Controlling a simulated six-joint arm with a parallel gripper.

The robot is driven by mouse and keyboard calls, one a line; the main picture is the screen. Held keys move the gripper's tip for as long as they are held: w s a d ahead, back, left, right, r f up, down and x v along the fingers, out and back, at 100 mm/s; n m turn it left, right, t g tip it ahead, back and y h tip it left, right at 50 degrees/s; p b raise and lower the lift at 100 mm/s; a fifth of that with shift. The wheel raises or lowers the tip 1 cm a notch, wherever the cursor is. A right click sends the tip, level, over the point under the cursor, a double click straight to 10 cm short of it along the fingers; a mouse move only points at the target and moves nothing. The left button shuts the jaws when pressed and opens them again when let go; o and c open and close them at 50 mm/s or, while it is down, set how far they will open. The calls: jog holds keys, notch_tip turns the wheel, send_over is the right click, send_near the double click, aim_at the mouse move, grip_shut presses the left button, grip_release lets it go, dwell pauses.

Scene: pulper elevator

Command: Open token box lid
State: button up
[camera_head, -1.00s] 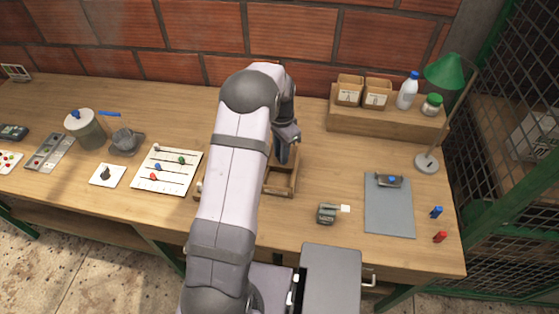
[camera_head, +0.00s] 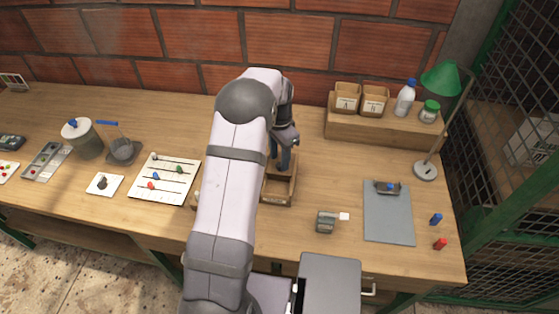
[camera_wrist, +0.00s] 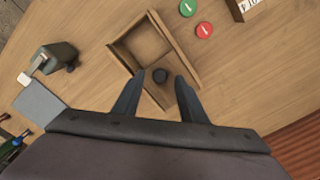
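The wooden token box (camera_wrist: 118,49) stands on the workbench, partly hidden behind my arm in the head view (camera_head: 279,203). In the wrist view, one part of the box is open with its inside showing. A wooden lid-like panel (camera_wrist: 157,97) with a round black knob (camera_wrist: 160,75) covers the part nearest my gripper. My gripper (camera_wrist: 159,76) is open, its two dark fingers on either side of the knob with gaps showing. Whether its tips are level with the knob is unclear. In the head view, my gripper (camera_head: 282,165) points down at the box's back end.
A green token (camera_wrist: 187,8) and a red token (camera_wrist: 204,30) lie beside the box. A small grey-green device (camera_head: 325,221) and a grey clipboard (camera_head: 388,215) are to the right. A bead board (camera_head: 165,178) is to the left. A wooden shelf (camera_head: 385,130) stands behind right.

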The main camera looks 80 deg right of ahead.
jog(key=shift+r+b, duration=0.75)
jog(key=shift+r, duration=2.15)
jog(key=w+a+r+n, duration=0.1)
jog(key=w+a+n, duration=0.5)
jog(key=w+a, duration=0.5)
jog(key=w+a+r+n, duration=0.1)
jog(key=w+a+n, duration=0.55)
jog(key=w, duration=0.75)
jog(key=w+a+n, duration=0.2)
jog(key=a+n, duration=0.2)
jog(key=a, duration=0.6)
jog(key=w+a+n, duration=0.2)
jog(key=a+n, duration=0.1)
jog(key=a, duration=0.7)
jog(key=s+a+f+n, duration=0.1)
jog(key=s+a+n, duration=0.2)
jog(key=a, duration=0.3)
jog(key=s+a+f+n, duration=0.1)
jog(key=s+a+n, duration=0.2)
jog(key=a, duration=0.3)
jog(key=shift+a+f+n, duration=0.2)
jog(key=shift+a+n, duration=0.15)
jog(key=shift+n, duration=0.4)
